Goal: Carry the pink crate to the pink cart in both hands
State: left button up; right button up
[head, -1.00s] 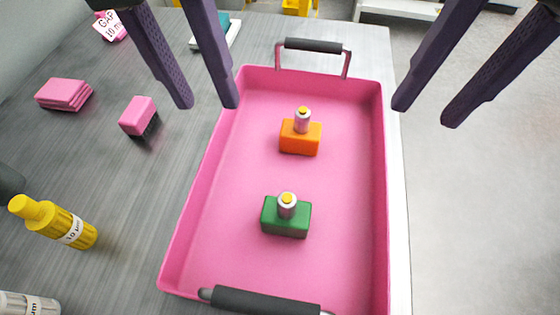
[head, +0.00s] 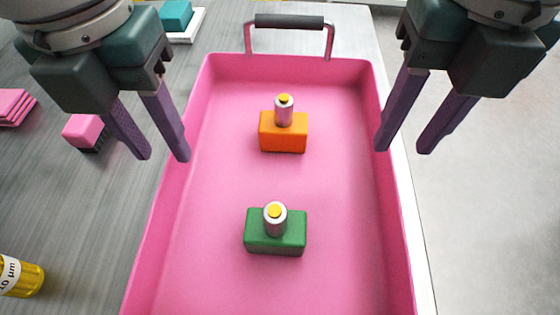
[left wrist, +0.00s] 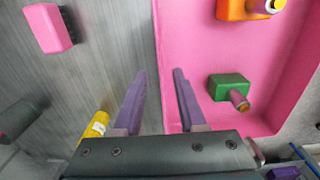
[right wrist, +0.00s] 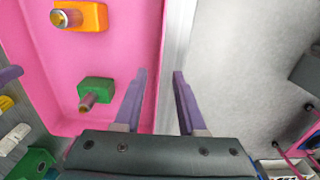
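The pink crate (head: 210,225) rests on the grey table, with a dark-gripped handle (head: 289,21) at its far end. Inside stand an orange block (head: 283,139) and a green block (head: 270,246), each topped by a small metal cylinder with a yellow cap. My left gripper (head: 164,157) is open and empty above the crate's left wall, one finger on each side of it as seen from the left wrist (left wrist: 156,75). My right gripper (head: 403,150) is open and empty above the right wall; the right wrist view shows it over the crate's edge (right wrist: 160,75). The pink cart is not identifiable.
On the grey table (head: 70,190) left of the crate lie a pink-topped brush (head: 83,131), pink pads (head: 14,106) and a yellow bottle (head: 20,277). A teal item on a white tray (head: 186,27) is behind. Right of the table edge is clear floor (head: 490,220).

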aim_at(168, 160)
pick_arm(q)
jog(key=shift+f, duration=2.65)
pick_arm(e)
jog(key=shift+f, duration=2.65)
pick_arm(q)
jog(key=shift+c, duration=0.2)
pick_arm(e)
jog(key=shift+c, duration=0.2)
pick_arm(q)
grip_shut()
pick_arm(e)
grip_shut()
